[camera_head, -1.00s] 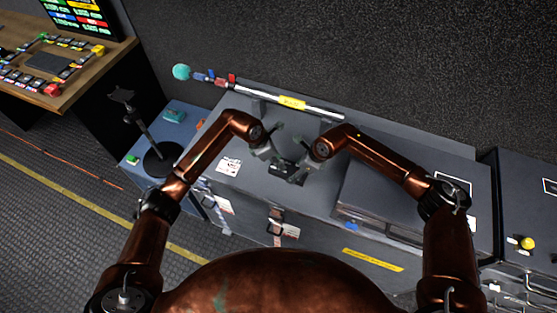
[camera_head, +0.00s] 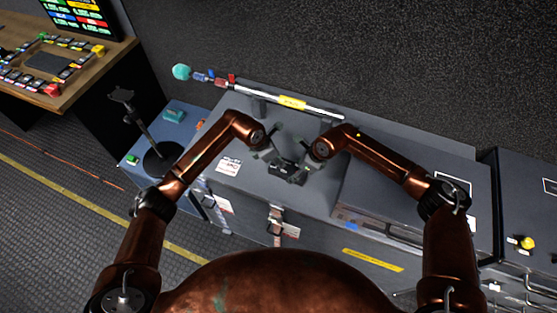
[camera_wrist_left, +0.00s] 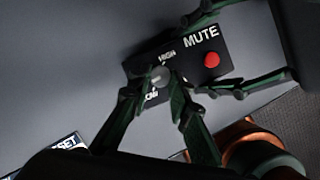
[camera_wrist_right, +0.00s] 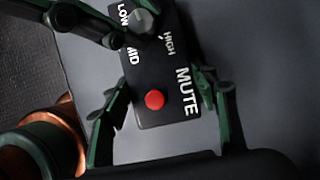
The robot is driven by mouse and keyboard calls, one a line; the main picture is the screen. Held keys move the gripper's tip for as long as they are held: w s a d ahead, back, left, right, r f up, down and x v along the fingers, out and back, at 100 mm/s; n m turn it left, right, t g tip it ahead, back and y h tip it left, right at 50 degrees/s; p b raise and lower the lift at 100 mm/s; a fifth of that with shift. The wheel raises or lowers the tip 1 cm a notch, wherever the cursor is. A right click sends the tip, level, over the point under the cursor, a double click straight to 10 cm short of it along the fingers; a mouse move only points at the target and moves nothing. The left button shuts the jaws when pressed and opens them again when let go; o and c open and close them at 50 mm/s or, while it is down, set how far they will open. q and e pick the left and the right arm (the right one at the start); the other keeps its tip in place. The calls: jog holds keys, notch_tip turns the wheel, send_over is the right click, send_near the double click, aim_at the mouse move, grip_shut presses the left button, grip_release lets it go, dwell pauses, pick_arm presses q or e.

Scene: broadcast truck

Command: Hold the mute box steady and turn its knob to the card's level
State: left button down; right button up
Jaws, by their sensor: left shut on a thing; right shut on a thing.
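The black mute box (camera_head: 284,170) lies on the grey case top between my grippers. In the right wrist view the box (camera_wrist_right: 170,55) shows MUTE, LOW, MID and HIGH labels and a red button (camera_wrist_right: 154,99). My right gripper (camera_wrist_right: 165,98) is shut across the box's sides near the button. My left gripper (camera_wrist_left: 158,84) is shut on the small grey knob (camera_wrist_left: 160,76) at the other end of the box. Its fingers partly hide the labels, and the knob's pointer is unclear. A card reading SET (camera_wrist_left: 62,152) shows partly in the left wrist view; its level is not readable.
A microphone pole (camera_head: 291,102) with a yellow label lies along the case's back. A black stand (camera_head: 160,160) stands on a blue-grey case at left. A raised case (camera_head: 410,175) is at right. The case top (camera_head: 255,185) around the box is mostly clear.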

pick_arm(q)
jog(key=n, duration=0.2)
jog(key=n+t+y, duration=0.1)
jog(key=n, duration=0.3)
jog(key=shift+s+d+t+y, duration=0.2)
jog(key=shift+d+t+y, duration=0.1)
jog(key=shift+y, duration=0.1)
jog(key=n+y, duration=0.1)
jog(key=n, duration=0.2)
jog(key=n+y, duration=0.1)
jog(key=n, duration=0.2)
jog(key=shift+d+t, duration=0.2)
jog(key=shift+t, duration=0.1)
jog(key=shift+n, duration=0.4)
jog(key=c, duration=1.8)
grip_release()
jog(key=shift+o, duration=0.2)
jog(key=v, duration=1.2)
jog(key=shift+d, duration=0.25)
